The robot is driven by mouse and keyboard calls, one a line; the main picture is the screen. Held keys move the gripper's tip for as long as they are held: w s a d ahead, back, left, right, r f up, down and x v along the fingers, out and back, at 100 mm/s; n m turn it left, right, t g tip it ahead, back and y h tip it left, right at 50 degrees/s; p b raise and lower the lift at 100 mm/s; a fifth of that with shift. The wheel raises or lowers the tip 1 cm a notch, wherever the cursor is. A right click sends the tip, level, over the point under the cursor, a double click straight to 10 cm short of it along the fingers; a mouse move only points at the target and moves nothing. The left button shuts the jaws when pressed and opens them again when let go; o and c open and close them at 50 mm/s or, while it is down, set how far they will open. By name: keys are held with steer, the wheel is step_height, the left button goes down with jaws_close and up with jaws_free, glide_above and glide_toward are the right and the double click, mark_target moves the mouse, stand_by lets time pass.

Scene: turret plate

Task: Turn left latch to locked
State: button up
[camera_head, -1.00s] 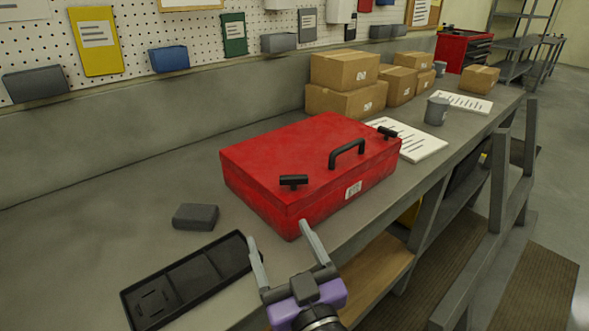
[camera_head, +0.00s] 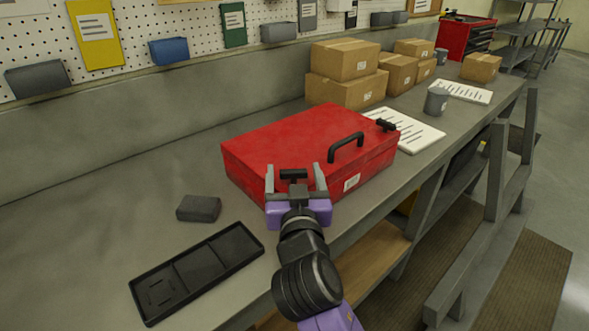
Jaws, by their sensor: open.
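A red case (camera_head: 285,138) lies on the grey workbench with its lid down. A black carry handle (camera_head: 346,146) stands on the lid near the front edge. The left latch (camera_head: 293,174) is a black bar near the lid's front left corner. The right latch (camera_head: 386,125) is a similar black bar near the right corner. My gripper (camera_head: 294,172) is open, with one grey finger on each side of the left latch. I cannot tell whether the fingers touch it.
A black compartment tray (camera_head: 200,271) and a dark grey block (camera_head: 199,208) lie left of the case. A white paper pad (camera_head: 412,132), a grey mug (camera_head: 436,101) and cardboard boxes (camera_head: 347,90) are behind and to the right.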

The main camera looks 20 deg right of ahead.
steer(key=shift+w+d, duration=0.15)
steer(key=shift+w, duration=0.2)
steer(key=c, duration=1.4)
steer(key=n+y+p, duration=0.2)
steer(key=y+p, duration=0.1)
steer(key=p, duration=0.1)
steer(key=shift+d+r+t, duration=0.1)
steer(key=shift+r+t, duration=0.05)
steer(key=shift+t, duration=0.25)
steer(key=shift+n+y+p, duration=0.3)
steer(key=shift+y+p, duration=0.2)
steer(key=shift+p, duration=0.05)
steer(key=shift+n+y+p, duration=0.45)
steer(key=shift+n+y, duration=0.15)
steer(key=shift+y, duration=0.3)
steer(key=n+y+b, duration=0.2)
steer(key=y+b, duration=0.1)
steer(key=shift+f, duration=0.4)
steer(key=shift+r+n+g+y+b, duration=0.15)
steer(key=shift+n+g+y+b, duration=0.25)
steer(key=shift+n+y+b, duration=1.3)
